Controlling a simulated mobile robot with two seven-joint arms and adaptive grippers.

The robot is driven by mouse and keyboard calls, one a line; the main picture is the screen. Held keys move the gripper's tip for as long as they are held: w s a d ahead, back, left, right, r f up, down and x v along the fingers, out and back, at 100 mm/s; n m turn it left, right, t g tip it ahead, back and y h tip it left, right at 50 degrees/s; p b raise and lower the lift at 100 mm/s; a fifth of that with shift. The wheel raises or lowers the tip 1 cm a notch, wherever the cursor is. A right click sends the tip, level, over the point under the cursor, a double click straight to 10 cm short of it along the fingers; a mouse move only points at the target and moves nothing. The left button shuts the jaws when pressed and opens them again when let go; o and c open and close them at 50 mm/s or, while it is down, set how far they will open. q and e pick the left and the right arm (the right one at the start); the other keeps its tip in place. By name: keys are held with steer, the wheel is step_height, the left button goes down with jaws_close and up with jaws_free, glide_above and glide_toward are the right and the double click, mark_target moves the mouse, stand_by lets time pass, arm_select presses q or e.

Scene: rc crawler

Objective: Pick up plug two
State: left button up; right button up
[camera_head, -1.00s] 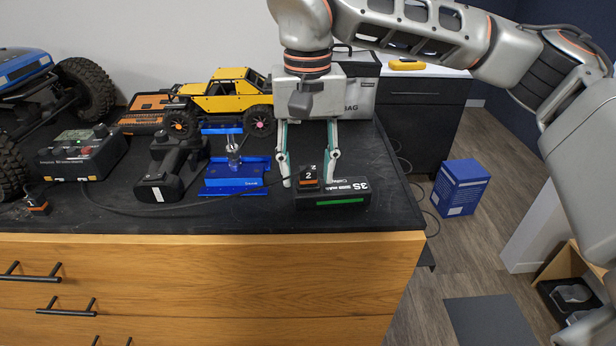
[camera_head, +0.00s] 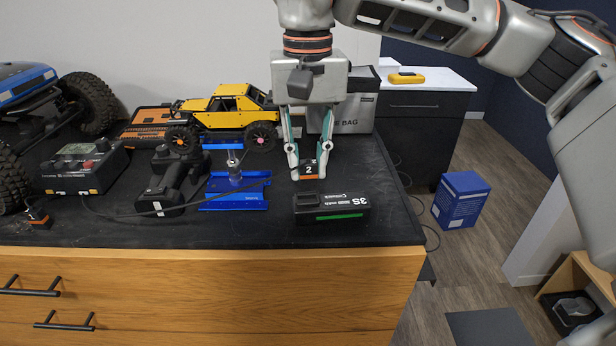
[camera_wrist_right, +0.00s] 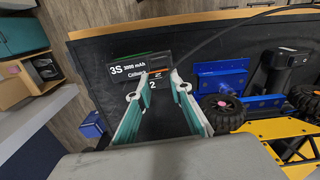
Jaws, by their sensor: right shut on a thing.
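Plug two (camera_head: 309,170) is a small black and orange block marked 2. My right gripper (camera_head: 308,174) comes down from above and is shut on it. Plug two appears raised just behind the battery (camera_head: 331,207), a black pack marked 3S with a green stripe. In the right wrist view, plug two (camera_wrist_right: 152,85) shows between the fingertips, its lower part hidden, with the battery (camera_wrist_right: 138,68) beyond. A black cable (camera_head: 225,206) runs leftward from near the plug. My left gripper is not in view.
A blue stand (camera_head: 236,199), a dark handheld device (camera_head: 172,185) and plug one (camera_head: 38,217) lie to the left. The black tabletop (camera_head: 385,225) is bare at the front right.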

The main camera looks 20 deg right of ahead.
mark_target(307, 161)
step_height(307, 161, up, 16)
steer(key=p, duration=0.2)
steer(key=shift+f+p, duration=0.25)
steer(key=shift+p, duration=0.1)
steer(key=shift+a, duration=0.1)
